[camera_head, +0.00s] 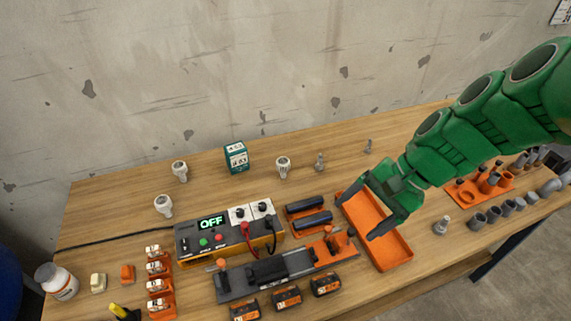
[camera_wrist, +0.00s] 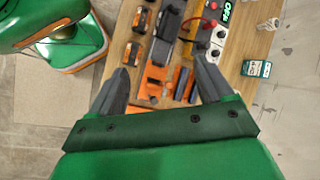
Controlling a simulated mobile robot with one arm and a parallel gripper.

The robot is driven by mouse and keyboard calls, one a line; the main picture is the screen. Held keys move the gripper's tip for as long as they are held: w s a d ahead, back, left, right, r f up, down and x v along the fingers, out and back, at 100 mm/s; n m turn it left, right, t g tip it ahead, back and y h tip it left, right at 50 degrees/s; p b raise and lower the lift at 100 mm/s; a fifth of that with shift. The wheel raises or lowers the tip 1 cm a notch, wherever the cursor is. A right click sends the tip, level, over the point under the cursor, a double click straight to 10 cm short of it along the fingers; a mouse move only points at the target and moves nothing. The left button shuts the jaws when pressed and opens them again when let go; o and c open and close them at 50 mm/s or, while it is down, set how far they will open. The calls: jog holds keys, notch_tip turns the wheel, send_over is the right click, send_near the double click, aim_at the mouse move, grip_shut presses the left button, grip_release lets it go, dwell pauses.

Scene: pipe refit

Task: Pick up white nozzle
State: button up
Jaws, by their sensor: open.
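No piece is plainly marked as the white nozzle. Small upright pale pieces on the table include a whitish-grey one (camera_head: 441,225) right of the orange tray, a grey one (camera_head: 320,161) and a small grey one (camera_head: 368,146) at the back. White bulb-like pieces stand at the back middle (camera_head: 283,166) and on the left (camera_head: 180,171), (camera_head: 163,206). My gripper (camera_head: 362,213) is open and empty above the orange tray (camera_head: 398,253), apart from all of these. In the wrist view my gripper (camera_wrist: 160,72) has its fingers spread, with an orange fixture (camera_wrist: 154,82) below between them.
A control box (camera_head: 212,240) reading OFF, a grey-orange fixture (camera_head: 235,283) and dark batteries (camera_head: 286,297) fill the front middle. A teal box (camera_head: 236,157) stands at the back. An orange rack (camera_head: 462,195) and several grey pipe pieces line the right. The tray is empty.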

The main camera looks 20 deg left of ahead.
jog(key=w+a+f+m+y, duration=0.3)
jog(key=w+a, duration=0.5)
jog(key=w+a+f+m+y, duration=0.3)
jog(key=w+a+m, duration=0.1)
jog(key=w+a, duration=0.4)
jog(key=m+t+y, duration=0.2)
jog(key=m, duration=0.6)
send_near(279, 165)
jog(key=shift+w+d+f+x, duration=0.1)
jog(key=shift+w+f+x, duration=0.25)
jog(key=shift+x, duration=1.6)
jog(key=shift+w+d+f+x, duration=0.15)
jog(key=shift+w+x, duration=0.25)
jog(key=shift+x, duration=1.55)
jog(key=shift+w+a+f+x, duration=0.1)
jog(key=shift+w+f+x, duration=0.3)
jog(key=shift+x, duration=1.6)
jog(key=shift+d, duration=0.15)
jog(key=c, duration=1)
jog(key=shift+r, duration=0.1)
